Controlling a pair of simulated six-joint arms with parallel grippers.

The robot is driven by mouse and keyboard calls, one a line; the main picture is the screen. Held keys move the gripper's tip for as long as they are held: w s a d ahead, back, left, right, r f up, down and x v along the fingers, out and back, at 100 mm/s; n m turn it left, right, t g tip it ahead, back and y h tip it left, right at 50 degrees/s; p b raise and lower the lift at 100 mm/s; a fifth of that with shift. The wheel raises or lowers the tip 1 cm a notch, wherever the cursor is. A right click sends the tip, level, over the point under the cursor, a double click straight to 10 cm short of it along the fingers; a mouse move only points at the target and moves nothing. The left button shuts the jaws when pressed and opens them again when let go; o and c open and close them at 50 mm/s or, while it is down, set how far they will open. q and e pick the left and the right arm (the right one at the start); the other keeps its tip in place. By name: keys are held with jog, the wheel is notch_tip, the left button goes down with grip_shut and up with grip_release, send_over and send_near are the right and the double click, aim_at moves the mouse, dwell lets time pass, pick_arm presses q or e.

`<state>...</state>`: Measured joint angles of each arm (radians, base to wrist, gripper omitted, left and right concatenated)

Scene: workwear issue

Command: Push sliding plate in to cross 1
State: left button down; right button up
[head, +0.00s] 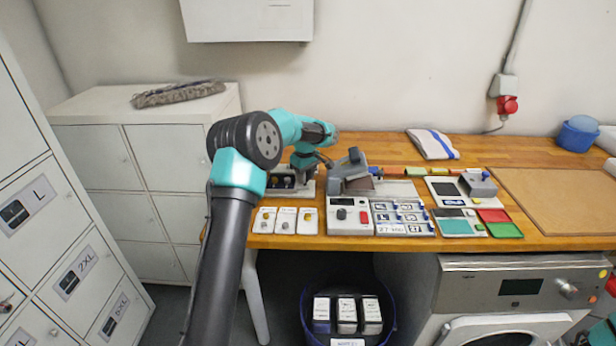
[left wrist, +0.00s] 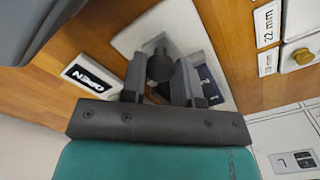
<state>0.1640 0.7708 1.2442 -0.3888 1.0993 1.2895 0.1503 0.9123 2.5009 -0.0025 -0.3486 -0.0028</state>
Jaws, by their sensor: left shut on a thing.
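My left gripper (head: 303,170) reaches down over the grey device at the left end of the wooden worktop. In the left wrist view my left gripper (left wrist: 160,85) has its two fingers closed around a dark round knob (left wrist: 160,64). The knob stands on a pale grey-white plate (left wrist: 135,38), which appears to be the sliding plate. A dark blue marked patch (left wrist: 209,84) shows just right of the fingers; its marking is partly hidden and I cannot read it surely. I cannot make out any cross. My right gripper is not in view.
Small sample cards (head: 285,221) lie in front of the device. A grey press (head: 352,172) and a control box (head: 349,215) stand close on the right. A brown board (head: 560,200) lies farther right.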

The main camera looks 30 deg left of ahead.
aim_at(284, 175)
pick_arm(q)
jog(key=s+a, duration=0.1)
jog(key=a, duration=0.1)
jog(key=s+a, duration=0.1)
jog(key=a, duration=0.1)
jog(key=s+a, duration=0.1)
jog(key=a, duration=0.1)
jog(key=shift+s+a, duration=0.3)
jog(key=shift+a, duration=0.05)
jog(key=c, duration=0.9)
grip_release()
jog(key=shift+o, duration=0.2)
jog(key=shift+r, duration=0.1)
notch_tip(284, 175, up, 17)
jog(key=shift+d+r, duration=0.1)
